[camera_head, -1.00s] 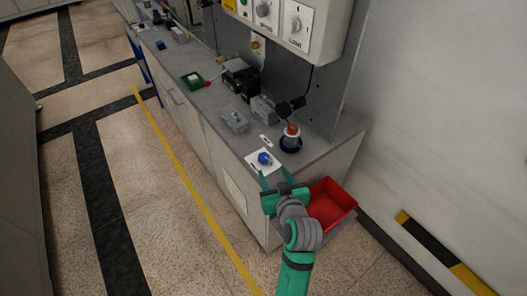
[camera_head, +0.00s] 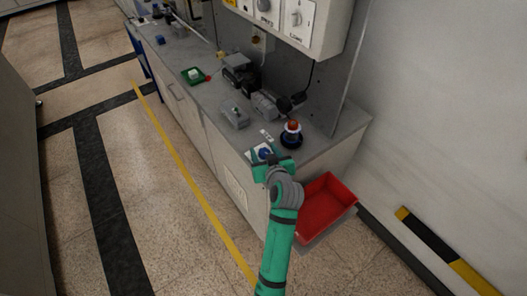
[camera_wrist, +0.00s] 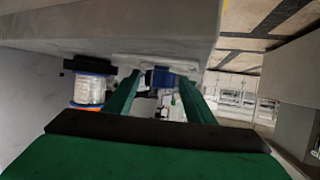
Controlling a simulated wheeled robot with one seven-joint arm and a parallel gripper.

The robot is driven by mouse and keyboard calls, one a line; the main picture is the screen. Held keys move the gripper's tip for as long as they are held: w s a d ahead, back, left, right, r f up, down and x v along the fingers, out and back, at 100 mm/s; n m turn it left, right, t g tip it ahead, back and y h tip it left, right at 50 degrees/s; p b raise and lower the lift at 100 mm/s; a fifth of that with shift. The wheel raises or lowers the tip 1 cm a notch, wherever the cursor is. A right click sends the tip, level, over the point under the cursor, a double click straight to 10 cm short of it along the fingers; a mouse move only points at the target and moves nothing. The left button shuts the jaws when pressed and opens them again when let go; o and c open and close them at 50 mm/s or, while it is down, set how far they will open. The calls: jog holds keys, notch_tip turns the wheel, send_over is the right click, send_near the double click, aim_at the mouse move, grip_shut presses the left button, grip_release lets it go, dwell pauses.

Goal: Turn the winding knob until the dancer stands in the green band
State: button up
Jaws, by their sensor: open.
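The blue winding knob (camera_head: 265,152) sits on a white plate near the front corner of the bench. My gripper (camera_head: 268,160) is at the knob and partly covers it and the plate. In the wrist view the knob (camera_wrist: 161,77) shows between the tips of my two spread green fingers (camera_wrist: 160,84). The fingers stand on either side of it; I cannot tell whether they touch it. A spool with an orange top (camera_head: 291,132) stands on a dark base beside the plate. It also shows in the wrist view (camera_wrist: 90,90). I cannot make out the dancer or green band.
A red bin (camera_head: 327,205) is beside the bench end, right of my arm. Grey boxes (camera_head: 235,116), a green tray (camera_head: 194,76) and dark devices stand farther along the bench. A control box (camera_head: 290,18) hangs above. The floor left of the bench is clear.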

jog(key=shift+d, duration=0.1)
jog(key=c, duration=1.1)
jog(key=shift+o, duration=0.2)
jog(key=shift+m+h, duration=0.3)
jog(key=m+h, duration=0.3)
jog(key=h, duration=0.1)
jog(key=shift+m+t, duration=0.3)
jog(key=m+g+h, duration=0.1)
jog(key=m+h, duration=0.3)
jog(key=shift+h, duration=0.4)
jog(key=m+g+h, duration=0.4)
jog(key=m, duration=0.1)
jog(key=shift+h, duration=0.3)
jog(key=shift+f+m+g+h, duration=0.1)
jog(key=shift+m+g+h, duration=0.6)
jog(key=shift+m+g, duration=0.55)
jog(key=shift+g, duration=0.25)
